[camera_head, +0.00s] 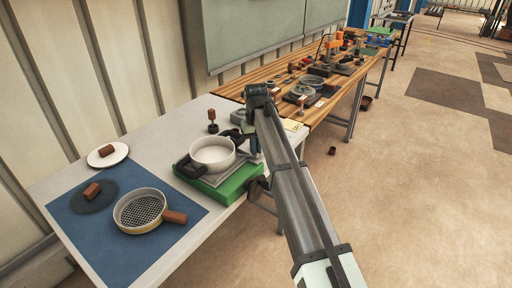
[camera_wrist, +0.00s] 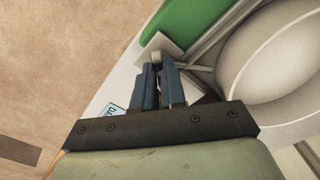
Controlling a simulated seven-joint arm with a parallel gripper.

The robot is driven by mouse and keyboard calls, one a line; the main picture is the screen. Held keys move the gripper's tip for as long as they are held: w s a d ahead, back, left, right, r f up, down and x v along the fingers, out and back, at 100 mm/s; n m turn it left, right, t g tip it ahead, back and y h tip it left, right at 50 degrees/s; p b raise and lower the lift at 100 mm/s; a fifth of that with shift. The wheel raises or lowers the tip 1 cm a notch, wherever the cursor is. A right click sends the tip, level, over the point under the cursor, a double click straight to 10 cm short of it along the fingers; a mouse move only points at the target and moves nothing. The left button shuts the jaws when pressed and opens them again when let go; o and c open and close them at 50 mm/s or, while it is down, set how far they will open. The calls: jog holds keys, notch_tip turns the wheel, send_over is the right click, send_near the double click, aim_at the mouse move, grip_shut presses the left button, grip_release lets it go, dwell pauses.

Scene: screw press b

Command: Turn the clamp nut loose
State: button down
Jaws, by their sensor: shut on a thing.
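The press has a green base (camera_head: 228,184) with a white round pan (camera_head: 212,150) on it. In the wrist view the green base (camera_wrist: 190,18) is at the top and the pan (camera_wrist: 275,55) at the right. The clamp nut (camera_wrist: 157,57) looks like a small grey block at the fingertips, beside the pan. My gripper (camera_wrist: 158,72) has blue fingers close together, shut on the nut. In the head view my gripper (camera_head: 252,144) is at the right side of the pan, and the nut is hidden behind my arm.
A sieve with a wooden handle (camera_head: 140,210) lies on a blue mat (camera_head: 85,245). A dark disc (camera_head: 88,198) and a white plate (camera_head: 98,158) each carry a brown block. A dark stamp-like tool (camera_head: 212,127) stands behind the pan. A cluttered wooden bench (camera_head: 318,112) stands beyond.

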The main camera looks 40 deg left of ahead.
dwell(0.3)
jog(key=c, duration=1.2)
grip_release()
notch_tip(320, 180, up, 14)
